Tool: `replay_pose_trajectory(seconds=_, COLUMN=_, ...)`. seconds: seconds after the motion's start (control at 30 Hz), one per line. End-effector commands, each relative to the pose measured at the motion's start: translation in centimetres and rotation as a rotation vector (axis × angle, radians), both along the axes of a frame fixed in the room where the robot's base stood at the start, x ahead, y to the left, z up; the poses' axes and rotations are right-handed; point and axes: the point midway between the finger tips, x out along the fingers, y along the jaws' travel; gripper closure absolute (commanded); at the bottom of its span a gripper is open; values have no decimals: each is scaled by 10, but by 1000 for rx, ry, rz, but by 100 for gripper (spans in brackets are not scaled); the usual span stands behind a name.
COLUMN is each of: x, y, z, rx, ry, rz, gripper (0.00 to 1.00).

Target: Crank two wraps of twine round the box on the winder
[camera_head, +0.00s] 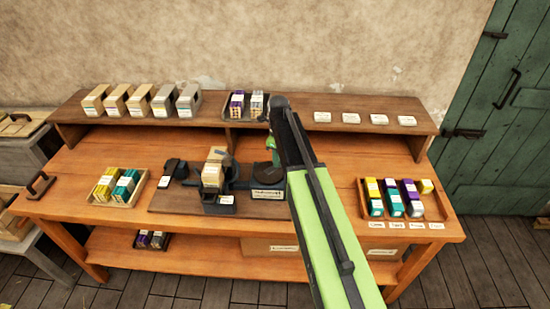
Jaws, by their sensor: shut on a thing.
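The winder (242,183) stands on a dark board in the middle of the bench. A tan box (212,173) with a pale label sits upright on it, left of the dark round crank (264,169). My gripper (273,160) points down at the crank's right side, just left of my green arm. It is shut on what looks like the crank's handle; the fingertips and handle are too small and partly hidden to see clearly. I cannot make out any twine wraps on the box.
A tray (141,190) of yellow and teal packs lies left, another tray (446,211) of coloured packs right. Several cartons (140,103) and a tray (226,103) of packs stand on the back shelf. My arm crosses the bench's right half.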

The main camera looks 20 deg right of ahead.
Motion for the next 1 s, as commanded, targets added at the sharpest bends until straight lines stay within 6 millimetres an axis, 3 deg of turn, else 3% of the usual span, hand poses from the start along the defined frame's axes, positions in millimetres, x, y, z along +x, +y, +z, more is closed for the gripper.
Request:
replay_pose_trajectory(seconds=0.4, x=-9, y=-3, z=0, rx=0, ry=0, rz=-195, gripper=100)
replay_pose_trajectory(seconds=0.97, x=-10, y=-3, z=0, rx=1, ry=0, rz=-225, gripper=100)
replay_pose_trajectory(seconds=1.0, x=-10, y=-3, z=0, rx=1, ry=0, rz=-225, gripper=79)
